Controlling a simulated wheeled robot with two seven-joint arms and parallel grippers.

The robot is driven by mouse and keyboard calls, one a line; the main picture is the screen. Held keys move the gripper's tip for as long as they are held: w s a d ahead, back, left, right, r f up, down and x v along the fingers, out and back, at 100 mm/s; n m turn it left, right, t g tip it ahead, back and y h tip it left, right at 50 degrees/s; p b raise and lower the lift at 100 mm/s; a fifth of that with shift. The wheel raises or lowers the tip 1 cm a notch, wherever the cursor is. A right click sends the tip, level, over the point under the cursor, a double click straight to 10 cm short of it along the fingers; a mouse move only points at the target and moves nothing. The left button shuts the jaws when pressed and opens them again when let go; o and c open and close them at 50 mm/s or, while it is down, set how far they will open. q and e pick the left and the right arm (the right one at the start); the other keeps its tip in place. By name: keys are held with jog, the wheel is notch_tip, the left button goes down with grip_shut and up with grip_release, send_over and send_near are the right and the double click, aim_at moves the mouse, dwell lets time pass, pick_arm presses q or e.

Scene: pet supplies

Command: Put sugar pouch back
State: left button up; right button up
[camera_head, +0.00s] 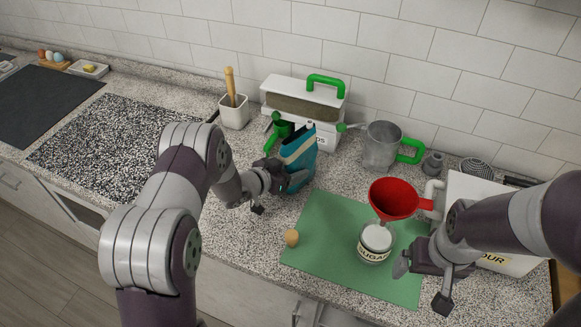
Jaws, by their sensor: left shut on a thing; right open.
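The sugar pouch appears to be the teal pouch (303,152) with a dark band, near the back of the counter. My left gripper (283,181) is shut on its lower left side. The pouch stands nearly upright, slightly tilted; I cannot tell whether its base touches the counter. A jar labelled SUGAR (375,246) stands on the green mat (325,237), filled with white up to near the rim. A red funnel (397,199) shows just above and behind the jar. My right gripper (424,283) is open at the mat's right edge, beside the jar.
A white bin with a green handle (303,92) stands behind the pouch. A metal cup (381,147) is right of it, and a white crock (234,111) left. A brown egg-like object (292,237) lies on the mat. A white flour container (497,262) is partly hidden by my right arm.

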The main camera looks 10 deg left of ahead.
pick_arm(q)
jog(key=o, duration=1.3)
jog(key=shift+r, duration=0.1)
jog(key=shift+s+a+r, duration=0.15)
jog(key=shift+s+a, duration=0.1)
jog(key=s+a+r+n+g+y, duration=0.2)
jog(key=s+a+r+y, duration=0.35)
jog(key=s+a, duration=0.35)
jog(key=s+d+r+n+g, duration=0.1)
jog(key=s+g, duration=0.1)
jog(key=s, duration=0.4)
jog(key=s+d+r+n+g+y, duration=0.1)
jog(key=s+n+g, duration=0.1)
jog(key=s, duration=0.5)
jog(key=s+d+r+n+g+y, duration=0.1)
jog(key=s+d+g, duration=0.1)
jog(key=s+g, duration=0.2)
jog(key=shift+s+n+b, duration=0.3)
jog(key=shift+s+b, duration=0.1)
jog(key=shift+s, duration=0.9)
